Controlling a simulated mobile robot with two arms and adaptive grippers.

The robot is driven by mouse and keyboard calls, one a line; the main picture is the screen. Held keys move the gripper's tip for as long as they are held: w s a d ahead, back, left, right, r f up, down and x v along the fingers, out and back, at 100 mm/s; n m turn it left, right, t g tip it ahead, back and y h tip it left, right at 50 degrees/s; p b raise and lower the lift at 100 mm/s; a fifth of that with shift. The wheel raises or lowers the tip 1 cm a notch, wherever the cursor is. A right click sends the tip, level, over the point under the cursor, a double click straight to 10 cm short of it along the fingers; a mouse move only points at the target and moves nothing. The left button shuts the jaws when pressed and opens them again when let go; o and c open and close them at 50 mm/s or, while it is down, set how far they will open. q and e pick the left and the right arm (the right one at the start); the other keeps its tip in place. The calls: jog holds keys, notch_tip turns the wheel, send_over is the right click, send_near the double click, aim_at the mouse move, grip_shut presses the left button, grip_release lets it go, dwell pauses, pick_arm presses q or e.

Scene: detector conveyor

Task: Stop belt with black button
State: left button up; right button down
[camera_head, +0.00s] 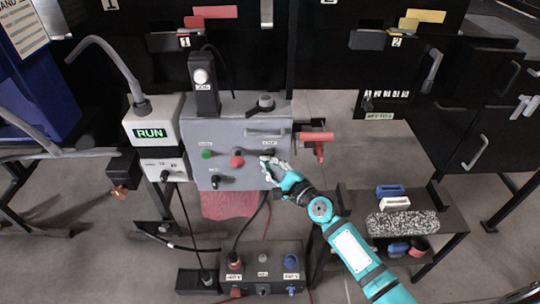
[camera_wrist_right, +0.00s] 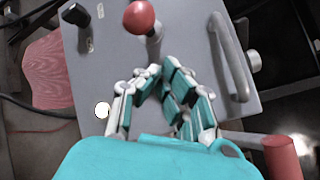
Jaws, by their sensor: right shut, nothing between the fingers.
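The grey control box (camera_head: 255,133) has a green button (camera_head: 207,154) on the left of its front and a red knob (camera_head: 237,160) in the middle. A black knob (camera_head: 214,182) sits low on the left, and it also shows in the right wrist view (camera_wrist_right: 75,15). My right gripper (camera_head: 266,162) is shut and empty at the right part of the front, just below a small white label (camera_head: 267,151). Its fingers hide what lies behind them, so I cannot make out a black button there or tell contact. In the right wrist view the closed fingers (camera_wrist_right: 165,75) point toward the panel, below the red knob (camera_wrist_right: 140,17). My left gripper is not in view.
A bar handle (camera_head: 265,134) and a red lever (camera_head: 316,137) stick out near the gripper. A white box with a green RUN sign (camera_head: 150,133) stands to the left. A small connector box (camera_head: 263,262) with cables sits below, and a side table (camera_head: 435,225) stands at right.

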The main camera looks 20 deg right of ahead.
jog(key=shift+w, duration=0.1)
dwell(0.4)
jog(key=shift+w+d, duration=0.15)
jog(key=shift+w, duration=0.2)
jog(key=shift+w+d+b, duration=0.15)
jog(key=shift+w+b, duration=0.2)
jog(key=shift+w, duration=0.15)
dwell(0.8)
jog(key=shift+s, duration=0.1)
jog(key=shift+s+a+p, duration=0.25)
jog(key=shift+s+p, duration=0.1)
jog(key=shift+s, duration=0.5)
jog(key=s, duration=0.2)
jog(key=s+a+p, duration=0.1)
jog(key=s, duration=0.1)
jog(key=shift+s+a, duration=0.2)
jog(key=shift+s, duration=0.2)
